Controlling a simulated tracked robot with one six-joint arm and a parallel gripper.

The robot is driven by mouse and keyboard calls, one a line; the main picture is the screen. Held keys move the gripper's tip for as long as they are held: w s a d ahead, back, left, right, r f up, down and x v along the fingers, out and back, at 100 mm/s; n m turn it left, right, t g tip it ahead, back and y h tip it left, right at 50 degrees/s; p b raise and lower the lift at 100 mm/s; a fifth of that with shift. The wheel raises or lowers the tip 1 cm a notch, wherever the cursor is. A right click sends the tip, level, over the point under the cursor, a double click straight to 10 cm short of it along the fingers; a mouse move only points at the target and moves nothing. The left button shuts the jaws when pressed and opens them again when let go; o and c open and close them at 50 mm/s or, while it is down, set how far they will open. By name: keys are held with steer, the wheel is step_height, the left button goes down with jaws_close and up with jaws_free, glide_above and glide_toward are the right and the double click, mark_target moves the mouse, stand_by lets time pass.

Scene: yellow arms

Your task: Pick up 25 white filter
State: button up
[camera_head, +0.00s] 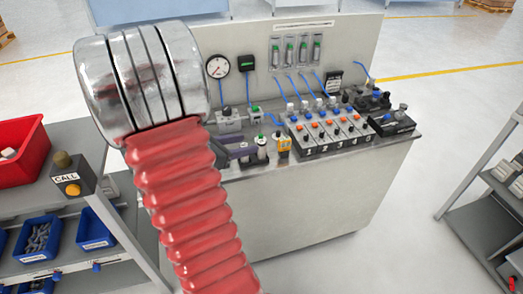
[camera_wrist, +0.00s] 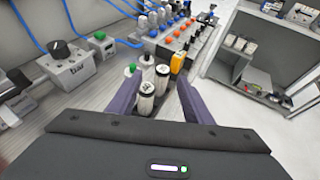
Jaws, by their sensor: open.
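Two white cylindrical filters stand close together in the wrist view, a nearer one (camera_wrist: 145,97) and a farther one (camera_wrist: 162,79). I cannot read a 25 on either. My gripper (camera_wrist: 159,90) has its two dark purple fingers apart, one on each side of this pair, with nothing clamped. In the head view, a white filter (camera_head: 262,148) with a green top stands at the bench's front edge, just right of my gripper (camera_head: 241,151). My red arm hides part of the bench there.
A yellow fitting (camera_head: 283,145) stands close to the right of the filters. Behind are blue hoses, a gauge (camera_head: 218,66) and a valve row with orange knobs (camera_head: 325,128). A grey regulator (camera_wrist: 69,67) is left in the wrist view. A shelf (camera_wrist: 240,50) stands right.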

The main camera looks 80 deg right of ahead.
mark_target(260, 142)
steer(key=shift+x, duration=2.6)
steer(key=shift+s+a, duration=0.15)
steer(key=shift+c, duration=0.3)
jaws_close()
